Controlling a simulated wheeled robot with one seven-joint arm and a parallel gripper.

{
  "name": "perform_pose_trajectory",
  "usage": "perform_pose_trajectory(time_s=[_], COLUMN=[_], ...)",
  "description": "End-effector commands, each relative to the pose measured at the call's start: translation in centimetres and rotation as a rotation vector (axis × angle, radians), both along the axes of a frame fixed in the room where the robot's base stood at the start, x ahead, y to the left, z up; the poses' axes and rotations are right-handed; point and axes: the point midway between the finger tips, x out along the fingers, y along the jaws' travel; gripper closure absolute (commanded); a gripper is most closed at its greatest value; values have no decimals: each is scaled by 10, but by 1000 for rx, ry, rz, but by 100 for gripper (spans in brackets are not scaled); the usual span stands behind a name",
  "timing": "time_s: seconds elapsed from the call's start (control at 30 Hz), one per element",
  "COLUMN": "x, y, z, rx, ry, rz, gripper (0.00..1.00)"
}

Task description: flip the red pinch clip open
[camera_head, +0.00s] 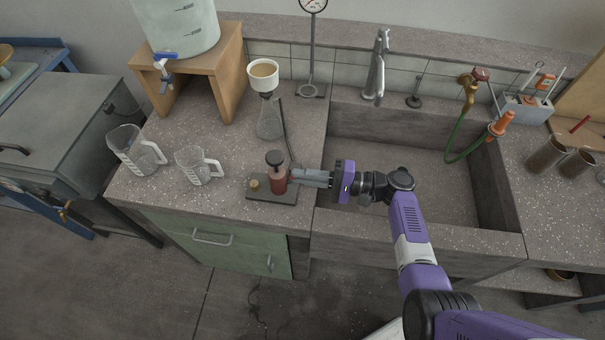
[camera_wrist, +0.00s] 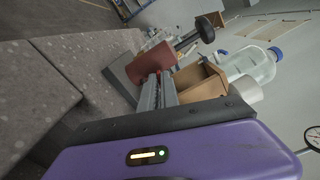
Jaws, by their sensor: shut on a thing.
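The red pinch clip (camera_head: 279,184) stands on a small dark base plate (camera_head: 262,198) near the bench's front edge, left of the sink. A black round knob (camera_head: 274,157) sits on top of it. In the wrist view the red body (camera_wrist: 152,64) is ahead of the fingers, with the black knob (camera_wrist: 205,29) on a rod. My gripper (camera_head: 293,177) reaches in level from the right; its grey fingers (camera_wrist: 158,88) are close together and shut on the clip. The exact part between the fingertips is hidden.
A brass knob (camera_head: 254,185) sits on the same plate. A flask (camera_head: 269,120) under a white funnel cup (camera_head: 262,76) and a thin dark rod stand behind. Two clear measuring jugs (camera_head: 200,168) are to the left. The sink basin (camera_head: 425,185) lies to the right beneath my arm.

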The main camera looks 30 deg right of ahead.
Motion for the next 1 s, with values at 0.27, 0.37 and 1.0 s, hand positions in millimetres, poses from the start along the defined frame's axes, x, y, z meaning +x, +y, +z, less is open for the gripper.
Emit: perform_pose_trajectory(time_s=[0.27,0.37,1.0], x=[0,0,1], y=[-2,-2,-1], z=[2,2,2], rx=[56,63,67], ry=[78,89,93], rz=[-3,-3,-2], gripper=[100,100,85])
